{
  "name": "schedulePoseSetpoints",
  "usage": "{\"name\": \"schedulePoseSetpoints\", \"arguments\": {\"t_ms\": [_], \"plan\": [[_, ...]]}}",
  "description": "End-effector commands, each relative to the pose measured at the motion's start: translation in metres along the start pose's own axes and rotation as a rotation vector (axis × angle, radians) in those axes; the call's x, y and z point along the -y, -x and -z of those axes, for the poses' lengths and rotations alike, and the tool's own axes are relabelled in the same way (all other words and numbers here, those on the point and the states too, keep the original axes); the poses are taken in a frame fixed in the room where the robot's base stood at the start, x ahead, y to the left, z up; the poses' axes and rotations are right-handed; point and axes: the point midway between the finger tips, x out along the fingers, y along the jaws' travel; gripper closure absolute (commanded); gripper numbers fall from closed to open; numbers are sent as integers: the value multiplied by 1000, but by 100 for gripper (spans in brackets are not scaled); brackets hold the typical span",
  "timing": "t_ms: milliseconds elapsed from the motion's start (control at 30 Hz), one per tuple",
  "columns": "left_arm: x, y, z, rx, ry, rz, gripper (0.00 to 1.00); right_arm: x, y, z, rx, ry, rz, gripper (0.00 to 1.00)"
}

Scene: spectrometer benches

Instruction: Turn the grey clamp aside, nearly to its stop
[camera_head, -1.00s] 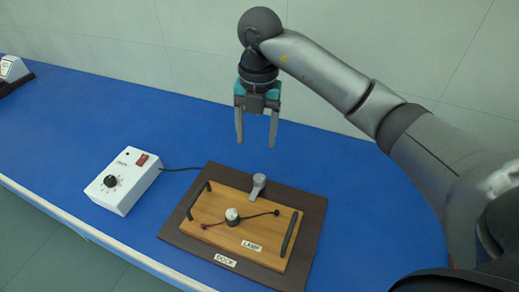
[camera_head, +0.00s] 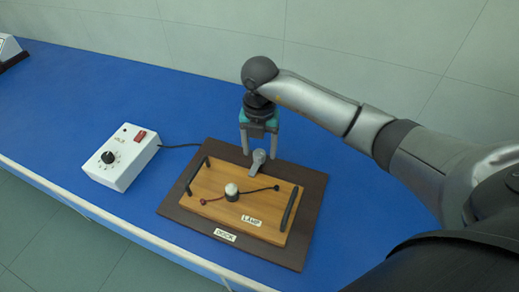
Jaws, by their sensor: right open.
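The grey clamp (camera_head: 257,163) stands at the back edge of the wooden lamp board (camera_head: 225,212), on the dark dock plate (camera_head: 297,241). Its lower end reaches toward the board's back edge. My right gripper (camera_head: 259,153) points down at the clamp with its fingers apart. One finger shows left of the clamp's top and the other right of it. I cannot tell whether either finger touches it. My left gripper is not in view.
The board carries two dark handles, a white-topped lamp (camera_head: 231,190) and two leads with red and black ends. A white box (camera_head: 122,157) with a black knob and red switch stands to the left, its cable running behind the dock.

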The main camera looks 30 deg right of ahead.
Motion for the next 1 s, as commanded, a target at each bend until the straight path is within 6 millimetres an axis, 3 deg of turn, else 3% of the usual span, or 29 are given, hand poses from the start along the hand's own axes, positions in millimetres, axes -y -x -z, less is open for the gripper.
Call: {"name": "schedulePoseSetpoints", "arguments": {"t_ms": [367, 900, 1000], "plan": [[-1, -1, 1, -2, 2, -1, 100, 0, -6, 0, -1, 1, 1, 32], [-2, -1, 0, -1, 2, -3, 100, 0, -5, 0, -1, 1, 1, 93], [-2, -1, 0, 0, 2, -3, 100, 0, -5, 0, -1, 1, 1, 100]]}}
